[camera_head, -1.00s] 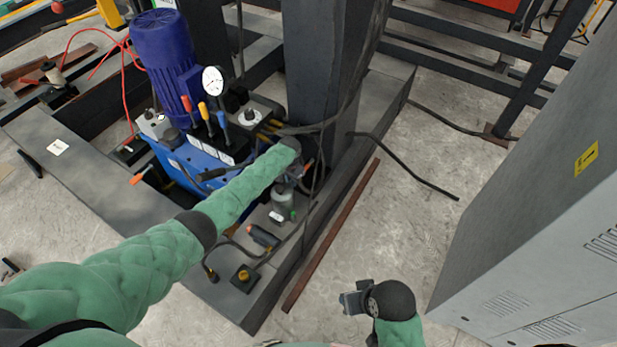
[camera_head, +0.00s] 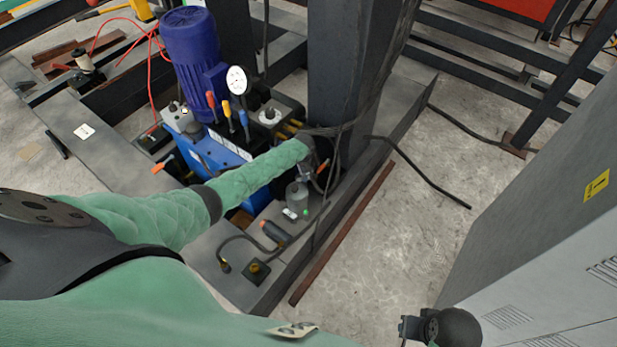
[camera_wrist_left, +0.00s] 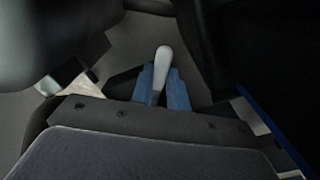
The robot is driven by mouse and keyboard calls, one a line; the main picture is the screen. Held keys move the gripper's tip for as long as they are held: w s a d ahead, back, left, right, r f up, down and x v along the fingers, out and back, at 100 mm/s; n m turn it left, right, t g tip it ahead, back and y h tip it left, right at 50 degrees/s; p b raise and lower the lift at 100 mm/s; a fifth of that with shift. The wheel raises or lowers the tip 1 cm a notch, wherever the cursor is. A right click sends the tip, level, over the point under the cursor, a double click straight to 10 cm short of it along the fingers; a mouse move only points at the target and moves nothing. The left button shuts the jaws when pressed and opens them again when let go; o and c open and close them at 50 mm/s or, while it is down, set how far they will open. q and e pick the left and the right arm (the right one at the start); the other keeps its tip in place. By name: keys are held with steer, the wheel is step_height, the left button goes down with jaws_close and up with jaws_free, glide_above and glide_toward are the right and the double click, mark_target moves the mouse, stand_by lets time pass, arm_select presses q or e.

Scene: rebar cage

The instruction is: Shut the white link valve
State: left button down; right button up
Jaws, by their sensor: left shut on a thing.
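In the left wrist view, a white handle (camera_wrist_left: 163,62) stands up between the blue fingers of my left gripper (camera_wrist_left: 163,90). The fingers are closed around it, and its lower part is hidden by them. In the head view, my left gripper (camera_head: 306,172) is at the base of the dark column, beside the blue pump unit. My own forearm and wrist cover most of it, and the white handle cannot be made out there. My right gripper (camera_head: 405,327) is low at the right, over the floor and away from the pump; its finger gap is too small to judge.
The blue pump unit (camera_head: 205,150) has a dark blue motor (camera_head: 193,55), a gauge (camera_head: 237,80) and coloured levers. The column (camera_head: 345,60) and black hoses (camera_head: 415,170) stand close by. A grey cabinet (camera_head: 540,230) is at the right.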

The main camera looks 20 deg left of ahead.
arm_select(q)
steer(key=shift+w+a+m, duration=0.1)
steer(key=shift+m, duration=0.2)
arm_select(e)
steer(key=shift+w+a+f, duration=0.1)
steer(key=shift+a+f, duration=0.1)
steer(key=shift+f, duration=0.05)
arm_select(q)
steer(key=c, duration=1.4)
jaws_free()
steer(key=shift+o, duration=0.2)
arm_select(e)
steer(key=shift+r, duration=0.1)
